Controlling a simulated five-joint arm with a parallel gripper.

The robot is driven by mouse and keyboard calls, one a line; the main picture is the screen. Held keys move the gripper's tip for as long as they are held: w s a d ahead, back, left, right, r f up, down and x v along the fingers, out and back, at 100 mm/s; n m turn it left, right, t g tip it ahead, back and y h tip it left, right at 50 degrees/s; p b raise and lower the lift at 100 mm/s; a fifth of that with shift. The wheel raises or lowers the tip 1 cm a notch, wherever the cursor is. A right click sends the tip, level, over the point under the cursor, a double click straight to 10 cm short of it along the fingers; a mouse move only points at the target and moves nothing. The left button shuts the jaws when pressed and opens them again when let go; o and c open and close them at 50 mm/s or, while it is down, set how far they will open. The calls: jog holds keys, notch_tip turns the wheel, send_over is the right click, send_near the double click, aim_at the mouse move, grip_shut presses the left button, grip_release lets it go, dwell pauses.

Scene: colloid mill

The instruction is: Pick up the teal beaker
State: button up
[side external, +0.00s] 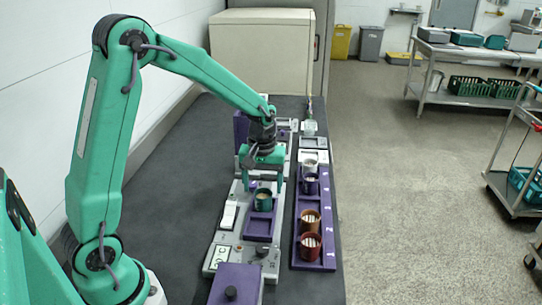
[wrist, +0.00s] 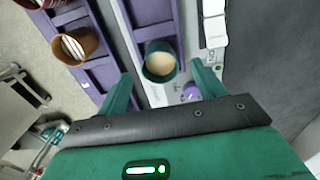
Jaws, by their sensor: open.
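The teal beaker (side external: 263,197) stands upright on a purple pad of the grey machine, just below and nearer the camera than my gripper (side external: 263,180). In the wrist view the teal beaker (wrist: 160,64) shows pale contents and lies just ahead of the gap between my two green fingers (wrist: 164,84). The fingers are apart with nothing held between them. Whether a finger touches the beaker cannot be told.
A purple numbered rack (side external: 318,228) on the right holds a brown cup (side external: 310,220), a red cup (side external: 309,246), a purple cup (side external: 310,184) and a white cup (side external: 309,166). The dark bench (side external: 180,190) at left is clear.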

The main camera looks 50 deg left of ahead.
aim_at(263, 195)
jog(key=shift+a+f, duration=0.1)
jog(key=shift+f, duration=2.2)
jog(key=shift+w, duration=0.1)
jog(key=c, duration=1.1)
